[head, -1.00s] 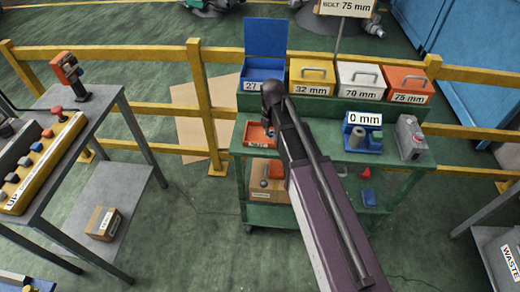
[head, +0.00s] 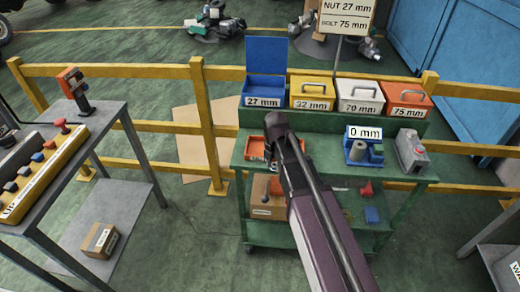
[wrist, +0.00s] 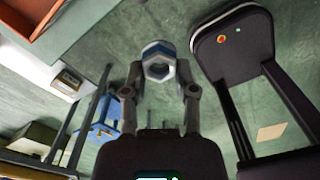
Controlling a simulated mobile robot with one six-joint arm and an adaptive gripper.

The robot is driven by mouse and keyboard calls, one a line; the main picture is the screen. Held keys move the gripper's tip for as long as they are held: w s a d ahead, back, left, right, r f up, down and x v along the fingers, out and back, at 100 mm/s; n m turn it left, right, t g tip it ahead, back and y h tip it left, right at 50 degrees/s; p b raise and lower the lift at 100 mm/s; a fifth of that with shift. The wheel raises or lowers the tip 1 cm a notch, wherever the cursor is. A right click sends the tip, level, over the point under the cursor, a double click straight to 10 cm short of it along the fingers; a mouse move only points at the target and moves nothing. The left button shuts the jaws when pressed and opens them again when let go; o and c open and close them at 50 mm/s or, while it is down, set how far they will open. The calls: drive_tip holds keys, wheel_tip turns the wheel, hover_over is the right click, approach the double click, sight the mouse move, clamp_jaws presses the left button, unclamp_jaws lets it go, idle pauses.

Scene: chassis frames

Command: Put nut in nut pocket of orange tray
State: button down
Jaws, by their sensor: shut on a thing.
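My gripper (wrist: 158,78) is shut on a nut (wrist: 158,50), a hexagonal metal ring with a bluish-white rim, held between the fingertips in the wrist view. The orange tray (head: 252,149) lies on the left part of the green cart's top in the head view, partly hidden by my arm. An orange-brown tray edge (wrist: 42,22) shows at the wrist view's upper left, apart from the nut. In the head view my gripper is by the tray's right side, mostly hidden behind my arm. The nut pocket cannot be made out.
The green cart (head: 315,172) carries a blue open bin (head: 265,88) marked 27 mm and lidded yellow, white and orange boxes behind. A blue gauge stand (head: 362,150) reading 0 mm and a grey device (head: 410,150) stand right. A yellow railing (head: 150,78) runs behind.

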drive_tip(key=b, duration=0.1)
hover_over(260, 151)
drive_tip(key=s, duration=0.1)
drive_tip(key=shift+s+d+f, duration=0.15)
drive_tip(key=shift+f, duration=0.5)
drive_tip(key=shift+w, duration=0.25)
drive_tip(key=shift+w+a+f+b, duration=0.25)
drive_tip(key=shift+w+f+b, duration=0.2)
drive_tip(key=shift+b, duration=0.2)
drive_tip(key=shift+s+f+b, duration=0.1)
drive_tip(key=shift+f+b, duration=1.25)
drive_tip(key=shift+f, duration=0.05)
drive_tip(key=shift+f, duration=0.15)
drive_tip(key=shift+c, duration=2)
unclamp_jaws()
